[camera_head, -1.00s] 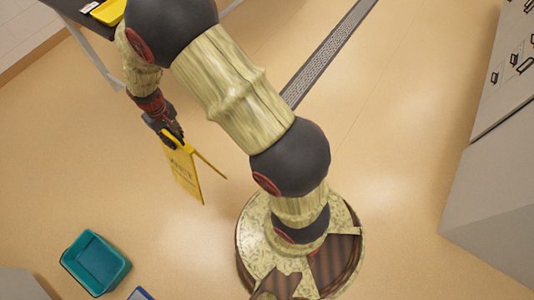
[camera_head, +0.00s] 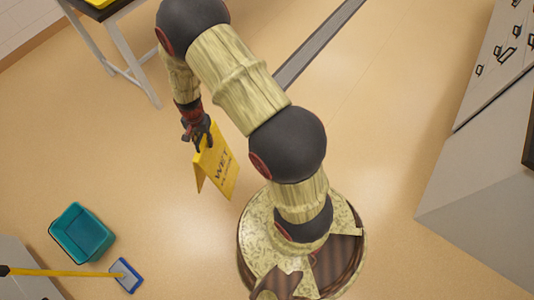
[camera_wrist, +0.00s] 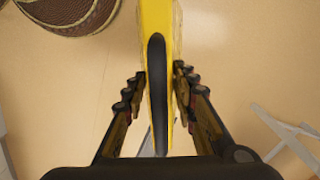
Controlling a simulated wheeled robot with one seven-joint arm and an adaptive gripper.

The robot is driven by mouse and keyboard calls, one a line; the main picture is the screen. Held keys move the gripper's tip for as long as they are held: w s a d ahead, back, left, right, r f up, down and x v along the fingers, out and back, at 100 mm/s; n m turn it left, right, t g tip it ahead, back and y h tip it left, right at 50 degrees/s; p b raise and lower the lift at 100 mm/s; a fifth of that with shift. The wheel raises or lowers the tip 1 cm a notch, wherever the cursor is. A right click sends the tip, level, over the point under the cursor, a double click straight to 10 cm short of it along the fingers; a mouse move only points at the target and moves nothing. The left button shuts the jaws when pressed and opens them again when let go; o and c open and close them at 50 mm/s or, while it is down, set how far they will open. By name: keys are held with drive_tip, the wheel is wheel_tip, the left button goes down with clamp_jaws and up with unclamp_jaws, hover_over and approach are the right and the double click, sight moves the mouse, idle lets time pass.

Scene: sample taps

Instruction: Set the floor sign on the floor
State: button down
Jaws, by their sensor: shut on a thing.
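The yellow floor sign (camera_head: 219,168), with dark "WET" lettering, hangs from my gripper (camera_head: 200,135) in the head view. Its two panels are spread apart at the bottom. My gripper (camera_wrist: 160,90) is shut on the sign's top, and in the wrist view its fingers lie on both sides of the yellow sign (camera_wrist: 158,22) and its dark slot. The floor (camera_head: 170,235) below is tan. I cannot tell how high the sign's lower edges are above it.
A teal bin (camera_head: 82,234) stands at lower left, with a blue-headed mop (camera_head: 126,275) near it. A table (camera_head: 120,45) is at upper left. A drain strip (camera_head: 318,46) crosses the floor. Grey cabinets (camera_head: 480,180) stand at right. Floor between sign and bin is clear.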

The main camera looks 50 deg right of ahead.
drive_tip(key=s+d+f+m+p, duration=0.1)
drive_tip(key=s+d+f+m, duration=0.3)
drive_tip(key=s+f+m, duration=0.5)
drive_tip(key=s+d+f+m, duration=0.4)
drive_tip(key=d+f+m, duration=0.15)
drive_tip(key=m, duration=0.85)
drive_tip(key=w+d+f+b, duration=0.2)
drive_tip(key=w+d+f, duration=0.1)
drive_tip(key=d+f, duration=0.2)
drive_tip(key=w+d+f+b, duration=0.3)
drive_tip(key=d+f, duration=0.3)
drive_tip(key=f, duration=0.2)
drive_tip(key=shift+d+f, duration=0.3)
drive_tip(key=shift+f, duration=0.15)
drive_tip(key=c, duration=1.9)
unclamp_jaws()
drive_tip(key=shift+f, duration=0.1)
drive_tip(key=o, duration=0.5)
